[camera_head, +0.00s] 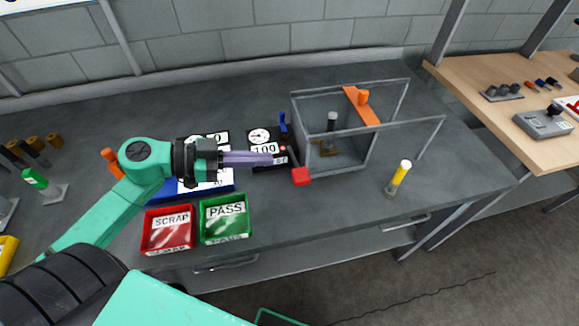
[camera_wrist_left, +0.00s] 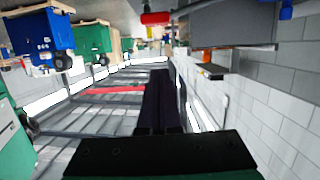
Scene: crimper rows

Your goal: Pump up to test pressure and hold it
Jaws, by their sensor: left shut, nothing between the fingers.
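My left gripper (camera_head: 271,159) is shut with nothing in it. Its purple fingers point right, in front of a black gauge unit (camera_head: 259,149) with a white dial and a label reading 100. The fingers hide part of that unit; I cannot tell if they touch it. A red block (camera_head: 300,176) sits just right of the fingertips. A blue lever (camera_head: 283,123) stands behind the unit. A clear-walled grey-framed box (camera_head: 350,165) with an orange bar (camera_head: 362,107) holds a dark upright fitting (camera_head: 331,122). In the left wrist view the dark fingers (camera_wrist_left: 158,75) are together. My right gripper is not visible.
A red SCRAP tray (camera_head: 168,246) and a green PASS tray (camera_head: 225,238) sit at the front edge. A blue-edged white board (camera_head: 215,184) lies behind them, partly under my arm. A yellow-and-white cylinder (camera_head: 399,177) stands at right. Bench space around it is clear.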

